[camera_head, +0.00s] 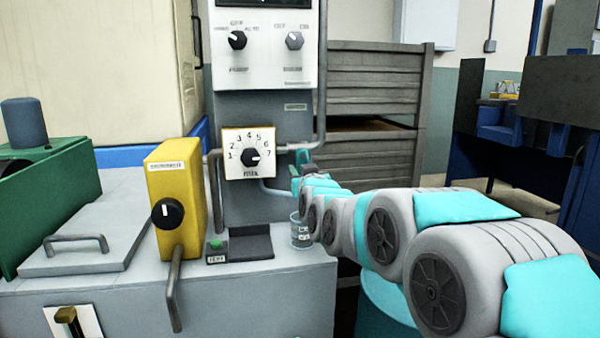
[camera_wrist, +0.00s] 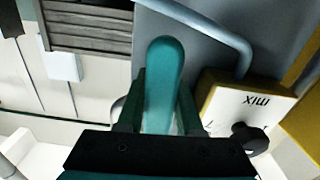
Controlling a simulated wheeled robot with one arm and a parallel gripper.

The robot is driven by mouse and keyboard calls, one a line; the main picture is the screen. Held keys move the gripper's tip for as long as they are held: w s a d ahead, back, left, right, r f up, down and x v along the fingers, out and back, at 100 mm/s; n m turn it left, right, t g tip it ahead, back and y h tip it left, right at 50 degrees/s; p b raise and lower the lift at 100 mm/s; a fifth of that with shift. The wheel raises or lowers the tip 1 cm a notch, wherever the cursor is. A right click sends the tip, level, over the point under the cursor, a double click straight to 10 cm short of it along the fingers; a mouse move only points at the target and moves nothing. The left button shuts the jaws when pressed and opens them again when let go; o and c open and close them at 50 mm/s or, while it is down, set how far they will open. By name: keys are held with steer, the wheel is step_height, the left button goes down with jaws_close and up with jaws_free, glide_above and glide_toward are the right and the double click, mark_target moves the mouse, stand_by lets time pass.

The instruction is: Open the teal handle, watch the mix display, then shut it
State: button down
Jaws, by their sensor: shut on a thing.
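The teal handle (camera_head: 303,154) is a small lever beside the pipe, right of the mix dial in the head view. In the wrist view the teal handle (camera_wrist: 164,75) is a rounded bar pointing up between my fingers. My gripper (camera_head: 300,176) is shut on it, one dark finger on each side; in the wrist view my gripper (camera_wrist: 163,90) covers its lower part. The mix dial (camera_head: 250,154) is a white, yellow-edged box with a black knob and numbers to 7. It shows upside down in the wrist view (camera_wrist: 255,104). A dark display (camera_head: 265,2) is cut off at the top edge, its reading out of view.
A clear beaker (camera_head: 301,232) stands below the handle. A yellow box with a black knob (camera_head: 170,205) and a green button (camera_head: 216,244) are at left. A grey pipe (camera_head: 322,75) runs down beside the panel. Grey slatted crates (camera_head: 375,90) stand behind.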

steer(key=w+d+r+n+p, duration=0.1)
steer(key=d+r+n, duration=0.3)
steer(key=n, duration=1.1)
steer(key=shift+r+n+p, duration=0.15)
steer(key=shift+n+p, duration=0.25)
steer(key=shift+p, duration=0.25)
steer(key=shift+w+d, duration=0.1)
steer(key=c, duration=0.6)
jaws_free()
steer(key=shift+o, duration=0.2)
steer(key=v, duration=0.8)
steer(key=shift+w, duration=0.1)
stand_by(0.8)
